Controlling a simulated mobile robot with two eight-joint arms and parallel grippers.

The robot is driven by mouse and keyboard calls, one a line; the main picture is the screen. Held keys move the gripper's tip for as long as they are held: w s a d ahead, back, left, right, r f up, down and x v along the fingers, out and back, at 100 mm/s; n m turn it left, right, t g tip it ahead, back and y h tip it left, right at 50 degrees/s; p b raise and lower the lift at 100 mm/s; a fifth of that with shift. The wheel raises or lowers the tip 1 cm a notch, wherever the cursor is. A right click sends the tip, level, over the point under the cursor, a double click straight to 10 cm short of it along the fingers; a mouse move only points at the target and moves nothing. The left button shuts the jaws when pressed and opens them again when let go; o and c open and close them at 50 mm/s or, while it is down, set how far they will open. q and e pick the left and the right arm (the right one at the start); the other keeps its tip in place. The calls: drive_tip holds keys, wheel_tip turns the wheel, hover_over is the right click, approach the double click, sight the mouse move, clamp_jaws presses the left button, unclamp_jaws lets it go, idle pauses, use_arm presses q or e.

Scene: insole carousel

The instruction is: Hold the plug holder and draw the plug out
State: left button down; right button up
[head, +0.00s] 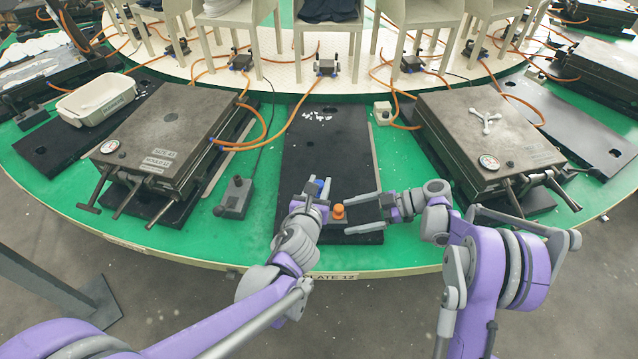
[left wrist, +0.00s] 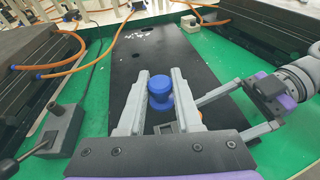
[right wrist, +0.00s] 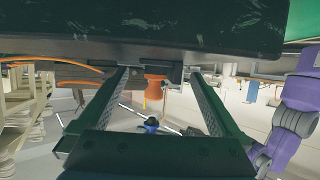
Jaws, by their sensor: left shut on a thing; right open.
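A blue round piece (head: 319,184) with a wide top stands over the black plate (head: 325,143). My left gripper (head: 316,188) is shut on it, with a finger on each side, as the left wrist view shows of the blue piece (left wrist: 160,90). An orange round piece (head: 338,211) stands just nearer, over the plate's front part. My right gripper (head: 347,214) is open, its fingertips at the right of the orange piece. In the right wrist view the orange piece (right wrist: 157,86) shows between the spread fingers. I cannot tell which piece is plug or holder.
Dark mould boxes (head: 170,135) and (head: 488,135) with handles flank the plate on the green carousel (head: 265,200). A grey lever box (head: 235,197) stands left of the plate. Orange hoses (head: 300,100) run behind.

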drive_tip(key=s+v, duration=0.1)
drive_tip(key=v, duration=1)
drive_tip(key=s+a+r+m+t+h+p, duration=0.2)
drive_tip(key=s+a+r+m+h, duration=0.2)
drive_tip(key=s+r+m+h, duration=0.45)
use_arm(q)
drive_tip(key=w+a+r+n+y+p, duration=0.1)
drive_tip(key=a+r+n+y, duration=0.1)
drive_tip(key=a, duration=0.5)
drive_tip(key=w+a+r+n+y+p, duration=0.1)
drive_tip(key=a+r+n+y+p, duration=0.1)
drive_tip(key=a, duration=0.5)
drive_tip(key=shift+w+a+n+y, duration=0.3)
drive_tip(key=shift+w+n+y, duration=0.15)
drive_tip(key=shift+y, duration=0.65)
use_arm(e)
drive_tip(key=s+d+m+t+h, duration=0.2)
drive_tip(key=s+m, duration=0.3)
drive_tip(key=s, duration=0.3)
drive_tip(key=s+d+m+t+h, duration=0.2)
drive_tip(key=s+m, duration=0.3)
drive_tip(key=s, duration=0.3)
drive_tip(key=shift+s+d+h, duration=0.2)
drive_tip(key=shift+d+h, duration=0.25)
drive_tip(key=shift+d, duration=0.1)
